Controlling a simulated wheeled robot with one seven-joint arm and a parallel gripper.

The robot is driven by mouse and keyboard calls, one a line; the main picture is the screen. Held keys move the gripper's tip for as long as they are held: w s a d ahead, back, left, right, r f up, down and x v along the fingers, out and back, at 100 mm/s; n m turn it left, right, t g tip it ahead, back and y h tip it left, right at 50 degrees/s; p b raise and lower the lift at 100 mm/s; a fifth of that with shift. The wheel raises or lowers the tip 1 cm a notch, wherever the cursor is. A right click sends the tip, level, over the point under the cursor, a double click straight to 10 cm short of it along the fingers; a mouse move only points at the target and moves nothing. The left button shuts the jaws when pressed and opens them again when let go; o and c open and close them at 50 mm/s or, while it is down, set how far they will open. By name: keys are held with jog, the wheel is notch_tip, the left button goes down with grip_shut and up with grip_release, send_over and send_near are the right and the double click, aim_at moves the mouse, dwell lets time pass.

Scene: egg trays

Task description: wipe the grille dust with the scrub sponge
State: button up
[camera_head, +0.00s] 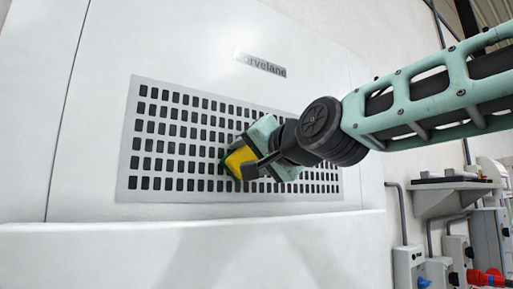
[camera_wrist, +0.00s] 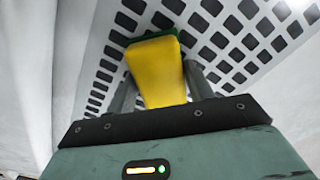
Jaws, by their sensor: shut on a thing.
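The scrub sponge is yellow with a dark green scrub side. It shows in the head view (camera_head: 238,161) and in the wrist view (camera_wrist: 158,72). My gripper (camera_head: 246,164) is shut on the sponge, with one finger on each side of it in the wrist view (camera_wrist: 158,85). The green side faces the grille (camera_head: 165,185), a grey plate with rows of dark slots on a white cabinet. The sponge is at or very close to the grille, right of its middle; I cannot tell whether it touches. I cannot make out any dust; my gripper hides part of the grille.
A white ledge (camera_head: 150,245) juts out below the grille. A nameplate (camera_head: 260,65) is above it. On the right wall are a grey shelf (camera_head: 445,200), grey boxes (camera_head: 408,265) and a red plug (camera_head: 485,278). The space left of my gripper in front of the grille is clear.

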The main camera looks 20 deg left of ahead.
aim_at(228, 155)
jog(key=shift+s+a+r+p, duration=0.25)
jog(key=shift+s+a+p, duration=0.75)
jog(key=shift+p, duration=1.35)
jog(key=shift+s+a+f+p, duration=0.2)
jog(key=shift+s+p, duration=0.15)
jog(key=shift+p, duration=0.05)
jog(key=shift+r+p, duration=0.65)
jog(key=shift+r, duration=0.15)
jog(key=shift+w+d+f+b, duration=0.15)
jog(key=shift+f+b, duration=0.05)
jog(key=shift+b, duration=0.4)
jog(key=shift+w+d+b, duration=0.35)
jog(key=shift+w+b, duration=0.1)
jog(key=shift+b, duration=0.35)
jog(key=shift+w+d+b, duration=0.45)
jog(key=shift+b, duration=0.6)
jog(key=shift+w+d+r+b, duration=0.1)
jog(key=shift+w+d+b, duration=0.2)
jog(key=shift+b, duration=0.25)
